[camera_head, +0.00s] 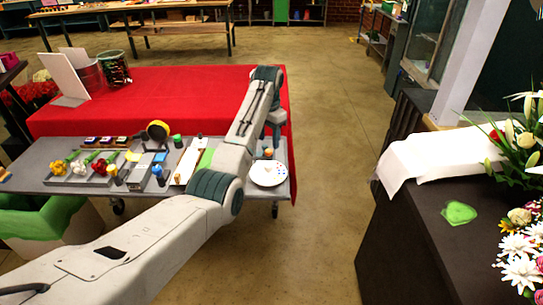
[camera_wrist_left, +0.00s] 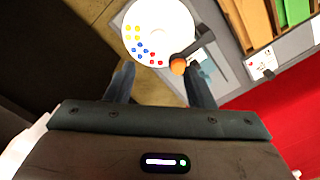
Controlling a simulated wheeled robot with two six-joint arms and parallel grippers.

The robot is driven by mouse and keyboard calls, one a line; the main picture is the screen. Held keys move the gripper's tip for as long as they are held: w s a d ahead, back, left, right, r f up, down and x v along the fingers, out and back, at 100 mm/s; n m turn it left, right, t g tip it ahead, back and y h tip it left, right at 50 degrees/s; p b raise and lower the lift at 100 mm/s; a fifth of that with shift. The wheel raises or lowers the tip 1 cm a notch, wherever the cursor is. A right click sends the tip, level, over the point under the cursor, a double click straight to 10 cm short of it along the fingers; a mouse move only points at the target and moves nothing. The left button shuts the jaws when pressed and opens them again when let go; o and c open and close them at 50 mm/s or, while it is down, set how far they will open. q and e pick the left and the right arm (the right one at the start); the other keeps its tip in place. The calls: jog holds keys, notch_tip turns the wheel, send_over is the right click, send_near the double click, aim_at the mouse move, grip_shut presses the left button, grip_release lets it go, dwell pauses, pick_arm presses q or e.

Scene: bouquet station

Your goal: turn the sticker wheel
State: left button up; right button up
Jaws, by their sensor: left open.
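The sticker wheel (camera_head: 268,175) is a white disc at the right end of the grey work table. In the left wrist view the wheel (camera_wrist_left: 150,28) carries yellow, blue and red dots. An orange knob (camera_wrist_left: 178,65) on a dark handle is at its edge; the knob also shows in the head view (camera_head: 268,152). My left gripper (camera_wrist_left: 160,70) is open, its fingers pointing at the wheel's near side. The knob appears between the fingertips, closer to the right finger; I cannot tell if they touch. My right gripper is in neither view.
A red-covered table (camera_head: 190,85) stands behind. A dark counter (camera_head: 415,240) with white cloth and flowers is at right. Open floor lies between.

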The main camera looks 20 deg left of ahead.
aim_at(268, 165)
pick_arm(q)
jog(key=shift+s+f+p, duration=0.45)
jog(key=shift+s+f, duration=0.15)
jog(key=shift+f, duration=0.35)
notch_tip(268, 165, down, 3)
jog(key=shift+f+p, duration=0.2)
jog(key=shift+p, duration=0.2)
jog(key=f, duration=0.4)
jog(key=shift+w+f+p, duration=0.2)
jog(key=shift+f+p, duration=0.1)
jog(key=shift+p, duration=0.05)
jog(key=shift+c, duration=0.4)
jog(key=c, duration=0.9)
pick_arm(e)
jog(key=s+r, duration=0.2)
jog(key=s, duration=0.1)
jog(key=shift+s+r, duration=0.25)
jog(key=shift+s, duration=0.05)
